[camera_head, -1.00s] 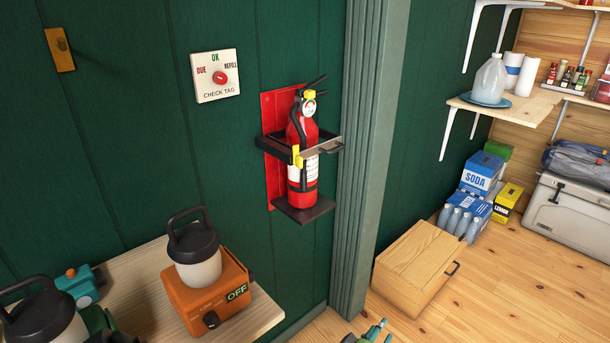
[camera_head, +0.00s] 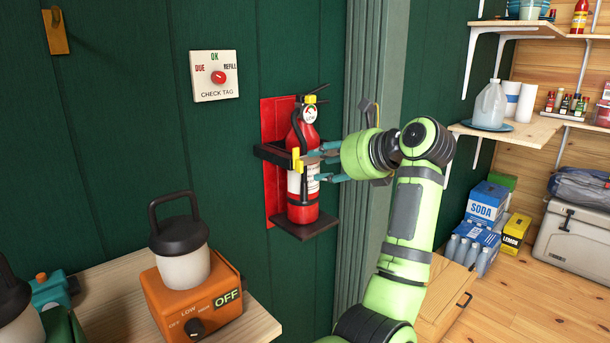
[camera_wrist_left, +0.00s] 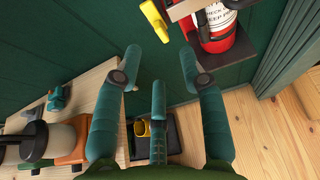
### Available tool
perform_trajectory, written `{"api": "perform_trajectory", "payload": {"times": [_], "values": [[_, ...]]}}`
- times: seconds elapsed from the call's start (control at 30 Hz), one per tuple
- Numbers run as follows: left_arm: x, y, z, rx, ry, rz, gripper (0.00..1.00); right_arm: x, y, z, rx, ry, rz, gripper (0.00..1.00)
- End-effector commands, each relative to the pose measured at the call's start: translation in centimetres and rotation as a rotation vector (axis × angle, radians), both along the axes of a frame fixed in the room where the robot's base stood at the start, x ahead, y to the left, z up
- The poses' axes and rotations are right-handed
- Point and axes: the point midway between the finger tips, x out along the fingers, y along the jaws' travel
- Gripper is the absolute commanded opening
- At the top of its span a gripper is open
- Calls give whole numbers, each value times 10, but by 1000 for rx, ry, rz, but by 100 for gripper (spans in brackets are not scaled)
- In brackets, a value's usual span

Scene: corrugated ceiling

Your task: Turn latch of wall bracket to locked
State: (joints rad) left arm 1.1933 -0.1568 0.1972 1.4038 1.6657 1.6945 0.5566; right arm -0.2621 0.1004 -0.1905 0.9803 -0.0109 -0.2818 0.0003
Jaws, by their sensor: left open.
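The wall bracket has a red backplate (camera_head: 272,118) and a dark frame and shelf, and it holds a red fire extinguisher (camera_head: 303,208) upright. A yellow latch (camera_head: 296,160) sits at the front left corner of the frame. It also shows in the wrist view as a yellow lever (camera_wrist_left: 154,20), beyond and between the fingertips. My left gripper (camera_head: 316,165) is open, with teal fingers in front of the extinguisher and just right of the latch. In the wrist view its fingertips (camera_wrist_left: 160,57) are spread and empty. They hide part of the bracket's front bar. My right gripper is not in view.
A check-tag panel (camera_head: 215,76) is on the green wall. A lantern on an orange box (camera_head: 188,297) stands on the wooden bench (camera_head: 112,312) at lower left. A ribbed grey-green post (camera_head: 352,235) rises right of the bracket.

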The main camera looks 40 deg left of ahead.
Motion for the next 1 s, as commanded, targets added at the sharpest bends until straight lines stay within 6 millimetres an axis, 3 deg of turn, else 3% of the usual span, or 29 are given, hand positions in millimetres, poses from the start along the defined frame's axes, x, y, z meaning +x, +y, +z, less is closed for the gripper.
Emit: {"api": "perform_trajectory", "payload": {"times": [0.4,0.8,0.9,1.0], "values": [[4,54,-21,3,4,5,41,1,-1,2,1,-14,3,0],[5,62,-25,3,4,3,41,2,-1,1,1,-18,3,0],[5,62,-25,3,5,1,1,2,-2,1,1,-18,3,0],[5,62,-26,2,5,1,0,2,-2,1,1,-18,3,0]]}}
